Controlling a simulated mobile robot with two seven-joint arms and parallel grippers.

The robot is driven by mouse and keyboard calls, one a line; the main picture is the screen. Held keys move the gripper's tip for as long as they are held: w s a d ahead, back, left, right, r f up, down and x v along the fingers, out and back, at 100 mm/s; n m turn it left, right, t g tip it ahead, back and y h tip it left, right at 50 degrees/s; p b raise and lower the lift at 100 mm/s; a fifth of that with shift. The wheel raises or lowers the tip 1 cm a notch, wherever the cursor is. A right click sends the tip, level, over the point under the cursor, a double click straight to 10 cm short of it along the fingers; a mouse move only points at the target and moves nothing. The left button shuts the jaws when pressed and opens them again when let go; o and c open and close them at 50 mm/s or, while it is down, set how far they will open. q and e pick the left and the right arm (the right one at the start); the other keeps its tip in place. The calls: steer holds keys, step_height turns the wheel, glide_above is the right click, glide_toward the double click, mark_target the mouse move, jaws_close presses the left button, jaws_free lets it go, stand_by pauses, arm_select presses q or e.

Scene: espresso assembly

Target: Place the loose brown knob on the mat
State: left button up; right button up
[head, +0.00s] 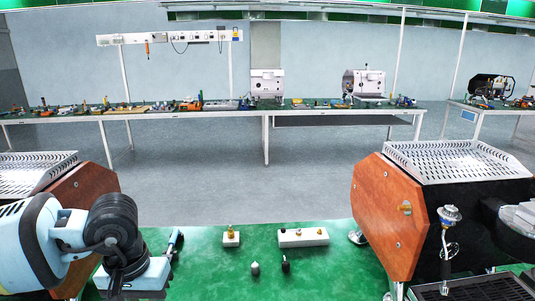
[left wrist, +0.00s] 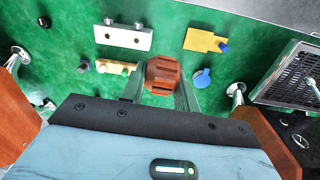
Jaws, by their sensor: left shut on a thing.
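The brown knob (left wrist: 163,75) is between the two fingers of my left gripper (left wrist: 160,88) in the left wrist view, with its ridged face toward the camera. The gripper is shut on it. The green mat (left wrist: 60,100) lies behind the knob; I cannot tell whether the knob touches it. In the head view the green mat (head: 330,275) covers the bench in front of me. My left gripper (head: 172,250) is over its left part there, and the knob is hidden. My right gripper is in neither view.
Espresso machines (head: 390,215) stand on both sides. A white block (head: 303,237), a smaller block (head: 231,237), a grey knob (head: 255,268) and a black knob (head: 286,265) sit on the mat. The wrist view also shows a yellow piece (left wrist: 202,40) and a blue part (left wrist: 202,80).

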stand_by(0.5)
arm_select(q)
steer(key=s+f, duration=0.4)
steer(key=f, duration=0.1)
stand_by(1.5)
